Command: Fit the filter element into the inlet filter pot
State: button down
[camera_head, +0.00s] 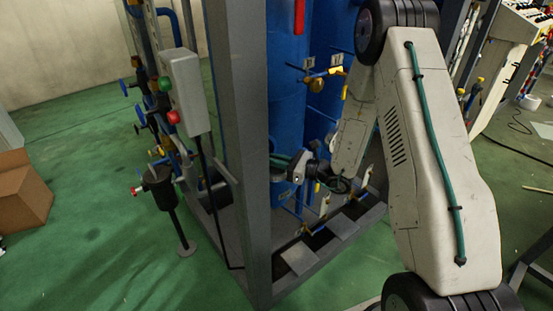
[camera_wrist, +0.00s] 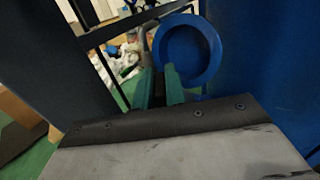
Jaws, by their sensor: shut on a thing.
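My gripper (camera_head: 290,163) is in front of the blue columns, just right of the grey frame post in the head view. In the wrist view its green fingers (camera_wrist: 159,86) are close together on something dark and narrow that I cannot make out clearly. A blue round rim with a hollow middle (camera_wrist: 216,50) shows just beyond the fingertips. I cannot tell whether they touch it or what it is. I cannot clearly pick out the filter element. A dark pot (camera_head: 157,188) on a thin stand at the left may be the inlet filter pot, but I cannot be sure.
The grey post (camera_head: 240,150) stands close left of my gripper. A switch box (camera_head: 186,90) with green and red knobs hangs left of it. Blue columns (camera_head: 284,70) and valves stand behind. A cardboard box (camera_head: 22,190) lies far left; green floor between is clear.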

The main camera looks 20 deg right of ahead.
jog(key=shift+f, duration=0.15)
jog(key=shift+r, duration=3.8)
jog(key=shift+f, duration=3.8)
jog(key=c, duration=1.4)
grip_release()
jog(key=shift+o, duration=0.2)
jog(key=v, duration=0.8)
